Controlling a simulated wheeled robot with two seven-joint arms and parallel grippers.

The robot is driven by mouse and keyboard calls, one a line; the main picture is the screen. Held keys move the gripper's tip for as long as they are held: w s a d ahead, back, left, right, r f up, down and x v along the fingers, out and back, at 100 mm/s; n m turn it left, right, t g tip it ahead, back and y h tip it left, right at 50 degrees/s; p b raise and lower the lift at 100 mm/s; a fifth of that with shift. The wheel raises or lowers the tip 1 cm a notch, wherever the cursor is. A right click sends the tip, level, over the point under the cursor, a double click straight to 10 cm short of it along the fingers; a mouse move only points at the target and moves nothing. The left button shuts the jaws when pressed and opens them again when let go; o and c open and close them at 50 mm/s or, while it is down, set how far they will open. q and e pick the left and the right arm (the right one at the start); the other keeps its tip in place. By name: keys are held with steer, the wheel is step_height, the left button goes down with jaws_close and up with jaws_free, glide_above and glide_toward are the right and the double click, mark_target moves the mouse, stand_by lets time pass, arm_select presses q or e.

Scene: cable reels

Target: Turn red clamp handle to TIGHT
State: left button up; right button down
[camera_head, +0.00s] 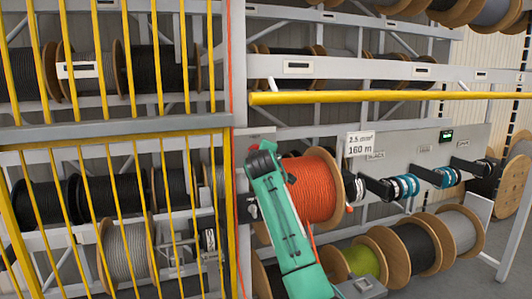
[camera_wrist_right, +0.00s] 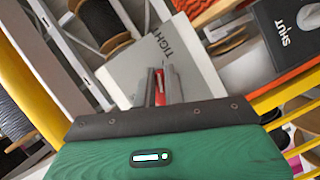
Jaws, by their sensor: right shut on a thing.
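The red clamp handle (camera_wrist_right: 160,90) shows as a narrow red strip between my fingers in the right wrist view. My right gripper (camera_wrist_right: 158,77) is shut on it. Behind the fingers is a grey plate (camera_wrist_right: 122,77) with the word TIGHT printed on it, tilted in this view. The far end of the handle and any pointer are hard to make out. My left gripper is not in view.
A yellow bar (camera_head: 390,97) crosses above the orange reel. A yellow barred gate (camera_head: 229,180) stands left of the arm. Several reels fill the racks.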

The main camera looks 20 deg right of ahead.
steer(key=shift+a+m+y, duration=0.3)
steer(key=shift+m, duration=0.2)
steer(key=shift+r, duration=0.2)
steer(key=c, duration=1.5)
jaws_free()
steer(key=shift+w, duration=0.1)
steer(key=shift+w+a+f, duration=0.1)
steer(key=shift+a+f, duration=0.05)
steer(key=shift+a, duration=0.05)
steer(key=shift+d, duration=0.15)
